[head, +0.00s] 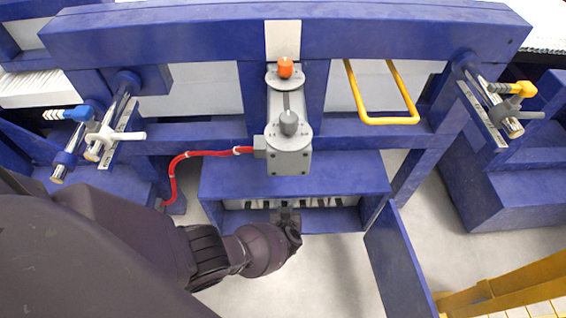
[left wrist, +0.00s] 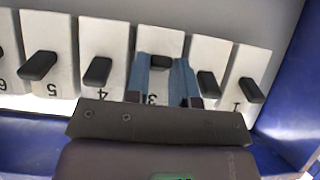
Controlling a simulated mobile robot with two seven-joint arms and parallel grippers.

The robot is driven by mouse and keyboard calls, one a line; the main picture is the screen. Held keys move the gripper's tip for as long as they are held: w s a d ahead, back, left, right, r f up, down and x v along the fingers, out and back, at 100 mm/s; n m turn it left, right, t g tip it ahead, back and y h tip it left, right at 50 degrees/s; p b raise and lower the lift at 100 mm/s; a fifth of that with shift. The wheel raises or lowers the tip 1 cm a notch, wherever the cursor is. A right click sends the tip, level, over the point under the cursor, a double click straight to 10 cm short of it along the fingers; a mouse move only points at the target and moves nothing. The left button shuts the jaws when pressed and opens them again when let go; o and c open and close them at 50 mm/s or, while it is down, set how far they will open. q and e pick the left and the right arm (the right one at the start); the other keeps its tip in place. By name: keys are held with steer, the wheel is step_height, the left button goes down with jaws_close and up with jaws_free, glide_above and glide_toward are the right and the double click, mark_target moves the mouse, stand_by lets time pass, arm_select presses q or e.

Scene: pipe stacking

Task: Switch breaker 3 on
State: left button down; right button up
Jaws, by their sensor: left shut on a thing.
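Breaker 3 (left wrist: 160,41) is a white plate with a black lever (left wrist: 160,61) in a row of numbered breakers, which appear upside down in the left wrist view. My left gripper (left wrist: 163,68) has its two blue fingers either side of that lever and is shut on it. The fingers partly cover the number 3. In the head view my left gripper (head: 286,211) reaches into the front of the blue breaker box (head: 295,180), whose breakers show only as a thin strip. My right gripper is not in view.
Breaker 4 (left wrist: 103,40) and breaker 2 (left wrist: 209,52) stand close on both sides, with levers sticking out. The box's blue door (head: 400,262) hangs open at right. A grey unit with an orange knob (head: 285,67) and a red cable (head: 190,155) sit above.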

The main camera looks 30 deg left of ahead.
arm_select(q)
steer(key=shift+w+a+r+g+h+p, duration=0.15)
steer(key=shift+w+r+g+h+p, duration=0.05)
steer(key=shift+r+g+p, duration=0.25)
steer(key=shift+w+a+r+g+h+p, duration=0.15)
steer(key=shift+w+r+g+h+p, duration=0.05)
steer(key=shift+r+g+p, duration=0.2)
steer(key=shift+a+g+h+p, duration=0.1)
steer(key=shift+g+h+p, duration=0.3)
steer(key=shift+g, duration=0.05)
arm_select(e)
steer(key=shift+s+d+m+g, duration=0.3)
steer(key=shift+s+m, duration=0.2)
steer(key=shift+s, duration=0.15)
arm_select(q)
steer(key=shift+s, duration=0.1)
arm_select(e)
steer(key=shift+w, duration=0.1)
arm_select(q)
steer(key=c, duration=1.1)
jaws_free()
steer(key=shift+o, duration=0.7)
steer(key=shift+s+d, duration=0.1)
steer(key=shift+d, duration=0.1)
steer(key=shift+f, duration=0.1)
